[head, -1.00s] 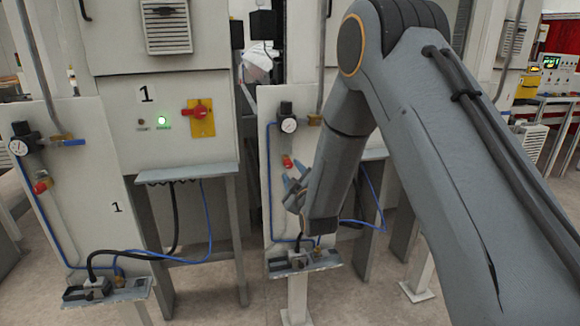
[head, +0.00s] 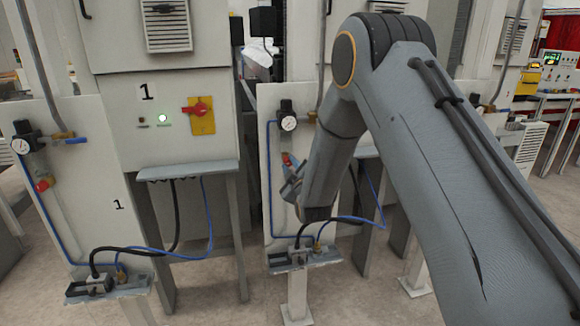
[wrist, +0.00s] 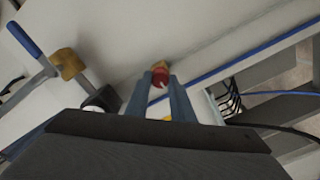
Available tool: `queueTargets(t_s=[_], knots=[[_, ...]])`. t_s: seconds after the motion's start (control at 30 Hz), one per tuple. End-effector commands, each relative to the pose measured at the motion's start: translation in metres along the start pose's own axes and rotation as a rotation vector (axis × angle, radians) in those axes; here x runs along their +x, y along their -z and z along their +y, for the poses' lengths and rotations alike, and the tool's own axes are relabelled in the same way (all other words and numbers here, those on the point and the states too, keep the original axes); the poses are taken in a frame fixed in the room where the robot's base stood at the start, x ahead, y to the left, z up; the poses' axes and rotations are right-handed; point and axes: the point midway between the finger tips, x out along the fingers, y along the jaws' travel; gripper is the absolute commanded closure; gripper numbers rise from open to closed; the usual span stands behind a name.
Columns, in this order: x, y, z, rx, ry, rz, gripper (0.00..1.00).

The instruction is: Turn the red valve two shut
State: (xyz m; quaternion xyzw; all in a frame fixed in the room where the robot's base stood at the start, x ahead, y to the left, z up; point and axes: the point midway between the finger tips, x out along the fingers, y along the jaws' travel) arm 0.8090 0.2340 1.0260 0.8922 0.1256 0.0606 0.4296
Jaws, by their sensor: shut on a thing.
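The red valve (head: 287,159) sits on the middle white panel (head: 276,216), below a pressure gauge. In the wrist view the red valve (wrist: 160,78) shows between the tips of my two blue-grey fingers, with a brass fitting behind it. My gripper (wrist: 160,85) is shut on the red valve. In the head view my gripper (head: 290,172) reaches the panel from the right, and my arm hides part of the panel. The panel's number is not visible.
A pressure gauge (head: 288,123) is above the valve. A blue-handled brass valve (wrist: 68,62) is close by in the wrist view. Another red valve (head: 42,185) is on the left panel, marked 1. A red rotary switch (head: 198,110) is on the cabinet. Blue hoses hang below.

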Motion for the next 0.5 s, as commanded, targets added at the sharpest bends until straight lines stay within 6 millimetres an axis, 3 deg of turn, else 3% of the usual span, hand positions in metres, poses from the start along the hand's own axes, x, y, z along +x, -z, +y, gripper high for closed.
queueTargets(t_s=[0.27,0.5], knots=[[0.0003,-0.0006,-0.0007,0.066,0.0,0.0,1.0],[0.0005,-0.0015,-0.0014,0.233,0.0,0.0,1.0]])
